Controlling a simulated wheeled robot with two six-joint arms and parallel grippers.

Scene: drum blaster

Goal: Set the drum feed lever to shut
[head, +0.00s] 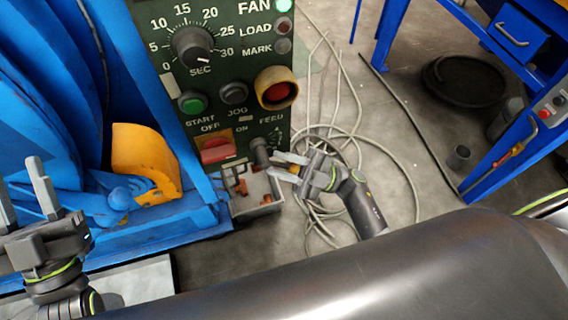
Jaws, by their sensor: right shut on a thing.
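The drum feed lever (260,150) is a short dark lever under the FEED label, at the lower right of the green control panel (238,118). It points down and slightly right. My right gripper (280,166) comes from the right, with its light fingers at the lower end of the lever, shut on it. The fingers partly hide the lever's tip and the marks around it, so I cannot read its setting. My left gripper (22,200) is at the left edge, open and empty, away from the panel.
The panel also carries a timer knob (192,47), a green start button (192,102), a red button in a yellow collar (277,88) and a red switch (216,150). The blue machine (40,110) stands left. Loose cables (335,130) lie on the floor. A blue bench (500,140) stands right.

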